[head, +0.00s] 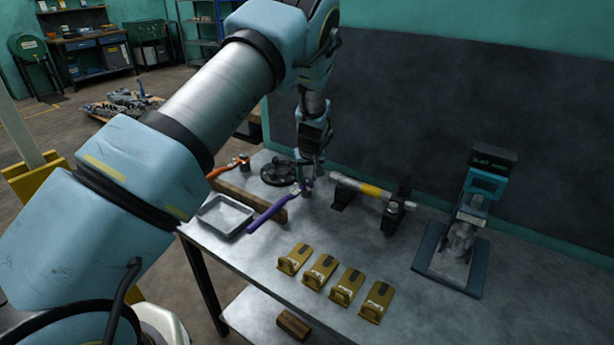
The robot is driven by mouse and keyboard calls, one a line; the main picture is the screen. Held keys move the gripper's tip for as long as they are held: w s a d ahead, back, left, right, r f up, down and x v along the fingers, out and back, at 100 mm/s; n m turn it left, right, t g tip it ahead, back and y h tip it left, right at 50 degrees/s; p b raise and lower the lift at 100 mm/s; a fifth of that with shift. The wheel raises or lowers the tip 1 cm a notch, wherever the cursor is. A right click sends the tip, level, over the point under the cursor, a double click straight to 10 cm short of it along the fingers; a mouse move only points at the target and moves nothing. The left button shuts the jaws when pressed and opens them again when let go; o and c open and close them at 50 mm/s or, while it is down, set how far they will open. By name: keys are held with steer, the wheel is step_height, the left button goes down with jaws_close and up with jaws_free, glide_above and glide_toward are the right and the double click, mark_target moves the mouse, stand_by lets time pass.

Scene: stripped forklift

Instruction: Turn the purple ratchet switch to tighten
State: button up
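The purple ratchet (267,213) lies on the metal table at the back left, its handle pointing towards the front left. Its head is at the right end, close under my gripper (312,176). The switch on the head is too small and too covered to make out, so its setting cannot be told. My gripper points down at the head end from above. Its fingers are small and dark here, and I cannot tell whether they touch the ratchet or how far apart they are.
An orange-handled ratchet (220,171), a black wheel (278,173) and a metal tray (225,214) are nearby. A yellow-banded shaft (370,190) on black stands is close on the right. Several yellow brackets (321,271) stand in front. A digital tester (480,190) stands farther right.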

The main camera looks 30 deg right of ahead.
jaws_close()
steer(key=shift+f+b, duration=0.1)
steer(key=shift+b, duration=0.2)
steer(key=m+b, duration=0.1)
steer(key=m+h+b, duration=0.1)
steer(key=shift+w+a+f+m+b, duration=0.1)
steer(key=shift+w+a+m+b, duration=0.1)
steer(key=shift+m+b, duration=0.2)
steer(key=m+b, duration=0.1)
steer(key=m, duration=0.1)
steer(key=m+g+h+b, duration=0.1)
steer(key=m+b, duration=0.1)
steer(key=shift+w+a+m, duration=0.1)
steer(key=shift+a+m, duration=0.05)
steer(key=shift+m, duration=0.15)
steer(key=m+g, duration=0.1)
steer(key=m, duration=0.1)
steer(key=m+g+h+b, duration=0.1)
steer(key=m, duration=0.2)
steer(key=shift+w, duration=0.2)
steer(key=shift+r+m+g+b, duration=0.2)
steer(key=shift+m+g+b, duration=0.45)
steer(key=shift+m, duration=1.15)
steer(key=shift+g, duration=0.25)
